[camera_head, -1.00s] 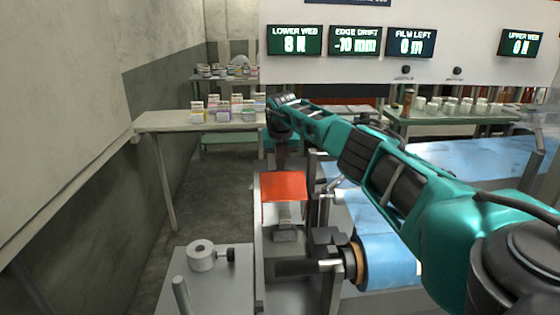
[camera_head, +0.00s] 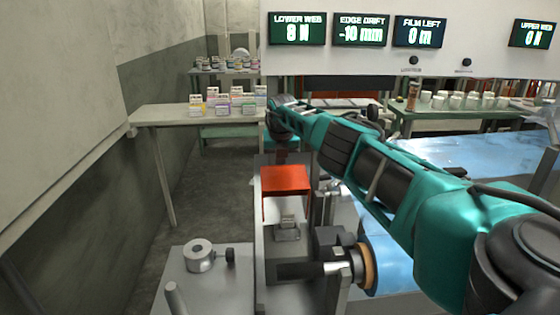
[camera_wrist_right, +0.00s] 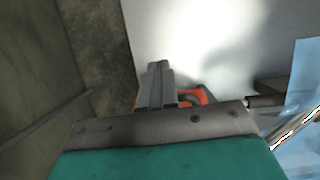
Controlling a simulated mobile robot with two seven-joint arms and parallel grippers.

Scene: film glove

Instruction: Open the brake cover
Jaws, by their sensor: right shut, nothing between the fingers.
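The brake cover appears to be the red-orange plate (camera_head: 285,179) on the grey machine frame, left of the blue film roll. A small metal block (camera_head: 287,226) shows just below it. My right arm reaches in from the right, and its gripper (camera_head: 281,155) points down at the cover's far edge. In the right wrist view the gripper's fingers (camera_wrist_right: 157,84) are together and empty. An orange edge (camera_wrist_right: 203,95) shows just beside and behind them. I cannot tell whether they touch it. My left gripper is in neither view.
The blue film roll (camera_head: 381,262) lies right of the cover. A grey stand with a metal collar (camera_head: 199,256) is at front left. A side table (camera_head: 165,115) with small boxes stands behind. The floor between wall and machine is clear.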

